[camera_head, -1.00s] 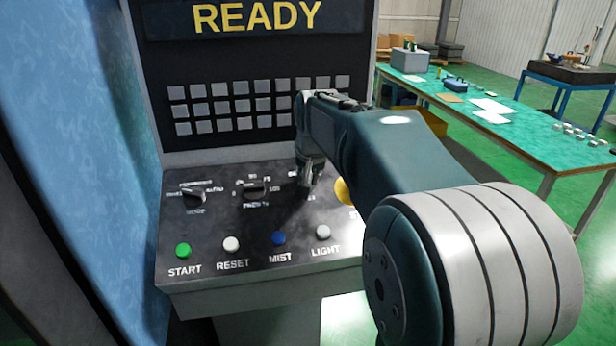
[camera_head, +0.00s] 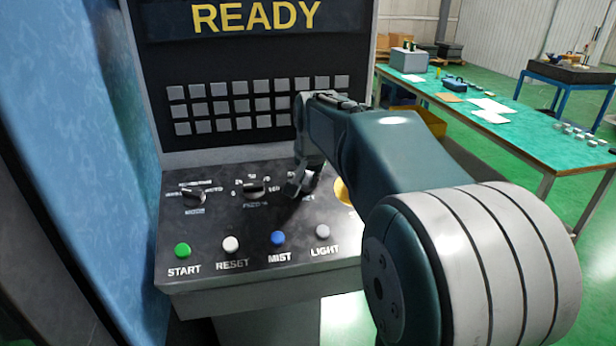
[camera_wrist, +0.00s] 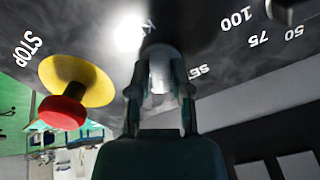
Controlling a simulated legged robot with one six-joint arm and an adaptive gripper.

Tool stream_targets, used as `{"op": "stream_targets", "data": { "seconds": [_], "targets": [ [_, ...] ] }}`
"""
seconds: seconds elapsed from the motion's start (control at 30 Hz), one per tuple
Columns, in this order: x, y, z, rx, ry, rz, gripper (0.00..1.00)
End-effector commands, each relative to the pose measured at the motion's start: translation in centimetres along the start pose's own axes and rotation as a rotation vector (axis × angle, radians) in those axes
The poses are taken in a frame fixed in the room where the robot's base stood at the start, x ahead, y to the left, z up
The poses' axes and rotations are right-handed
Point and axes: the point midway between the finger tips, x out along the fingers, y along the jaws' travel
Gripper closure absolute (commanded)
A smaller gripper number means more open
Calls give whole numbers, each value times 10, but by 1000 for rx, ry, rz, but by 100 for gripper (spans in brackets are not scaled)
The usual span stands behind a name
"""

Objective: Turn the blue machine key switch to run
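The blue machine (camera_head: 60,120) has a sloping dark control panel (camera_head: 200,238). The key switch is at the panel's upper right, mostly hidden by my gripper (camera_head: 298,187) in the head view. In the wrist view a silver key piece (camera_wrist: 159,74) of the switch stands between the two fingers of my gripper (camera_wrist: 160,88). The fingers are close in on both sides of it and appear shut on it. Part of a "SET" label shows beside it; the run mark cannot be read, so the key's position is unclear.
A red stop button (camera_wrist: 62,112) on a yellow disc is close beside my gripper. Two dark knobs, mode (camera_head: 194,197) and feed (camera_head: 255,189), sit to the left. Green start (camera_head: 183,250), white reset (camera_head: 231,244), blue mist (camera_head: 278,238) and light (camera_head: 322,232) buttons line the front.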

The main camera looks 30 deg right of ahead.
Motion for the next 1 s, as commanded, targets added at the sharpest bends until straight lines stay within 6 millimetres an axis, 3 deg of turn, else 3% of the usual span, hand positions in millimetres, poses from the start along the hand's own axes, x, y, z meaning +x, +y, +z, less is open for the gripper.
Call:
{"op": "stream_targets", "data": {
  "seconds": [0.47, 0.57, 1.0],
  "targets": [
    [-4, -1, -2, -2, 6, -3, 43],
    [-16, -1, -2, -2, 8, -3, 43],
    [-102, -2, -1, -2, 6, -2, 43]
  ]
}}
